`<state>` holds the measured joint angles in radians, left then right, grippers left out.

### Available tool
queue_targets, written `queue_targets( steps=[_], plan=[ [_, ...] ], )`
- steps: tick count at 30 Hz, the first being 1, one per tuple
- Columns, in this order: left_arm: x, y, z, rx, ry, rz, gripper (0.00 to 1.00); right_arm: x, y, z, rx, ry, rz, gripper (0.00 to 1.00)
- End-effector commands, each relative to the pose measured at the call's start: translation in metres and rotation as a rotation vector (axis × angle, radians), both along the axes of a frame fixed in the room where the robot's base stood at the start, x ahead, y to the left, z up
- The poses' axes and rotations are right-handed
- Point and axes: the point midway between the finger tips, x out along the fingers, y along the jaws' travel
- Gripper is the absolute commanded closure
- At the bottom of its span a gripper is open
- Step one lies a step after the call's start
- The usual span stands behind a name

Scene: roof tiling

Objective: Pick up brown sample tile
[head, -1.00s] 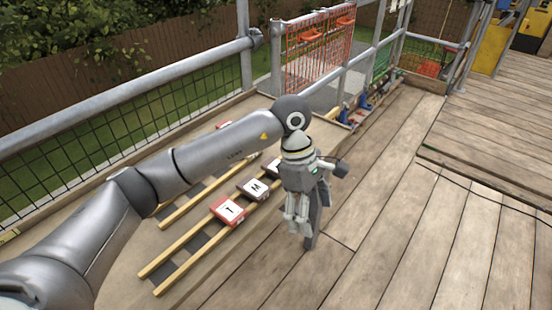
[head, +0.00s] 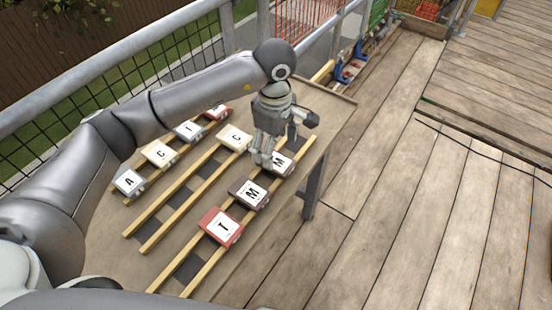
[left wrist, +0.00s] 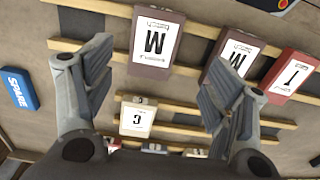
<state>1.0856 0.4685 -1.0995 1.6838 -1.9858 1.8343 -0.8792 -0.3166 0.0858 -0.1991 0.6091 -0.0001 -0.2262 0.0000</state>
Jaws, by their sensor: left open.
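Two brown tiles lettered M lie on the front rack rails. One (head: 250,194) shows fully in the head view, between the red T tile (head: 222,227) and the other M tile (head: 284,164), which my left gripper partly covers. My left gripper (head: 264,163) is open and empty above the rack, at that farther M tile. In the left wrist view, this M tile (left wrist: 155,42) is ahead between the spread fingers (left wrist: 155,85), apart from both. The second M tile (left wrist: 231,58) is right of it, partly behind the right finger. My right gripper is not in view.
A cream C tile (head: 235,138) lies on the middle rails; several more tiles, including A (head: 129,182), lie on the back rails. A blue "SPARE" piece (left wrist: 18,90) shows in the left wrist view.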

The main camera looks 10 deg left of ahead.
Motion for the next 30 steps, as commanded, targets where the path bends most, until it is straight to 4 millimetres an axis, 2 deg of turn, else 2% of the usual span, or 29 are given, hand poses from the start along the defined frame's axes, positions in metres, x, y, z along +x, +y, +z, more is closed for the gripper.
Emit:
queue_targets(
  steps=[2,5,10,13,17,23,30],
  plan=[
    [0.000,0.000,-0.005,-0.001,0.000,0.000,0.23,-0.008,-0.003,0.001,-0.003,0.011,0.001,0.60],
    [0.000,-0.001,-0.012,0.000,0.002,0.001,0.23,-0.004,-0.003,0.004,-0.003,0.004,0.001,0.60],
    [0.003,-0.003,-0.036,0.000,0.005,0.001,0.23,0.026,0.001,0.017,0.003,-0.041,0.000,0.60],
    [0.003,-0.003,-0.051,-0.001,0.004,0.001,0.23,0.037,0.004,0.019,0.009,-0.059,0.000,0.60],
    [0.004,-0.003,-0.058,-0.001,-0.001,0.000,0.23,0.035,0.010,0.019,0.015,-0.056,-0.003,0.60],
    [0.004,-0.003,-0.059,0.000,-0.001,0.000,0.23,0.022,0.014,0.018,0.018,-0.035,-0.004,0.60],
    [0.004,-0.003,-0.059,-0.001,-0.001,0.000,0.54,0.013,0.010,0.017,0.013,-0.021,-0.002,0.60]
  ],
)
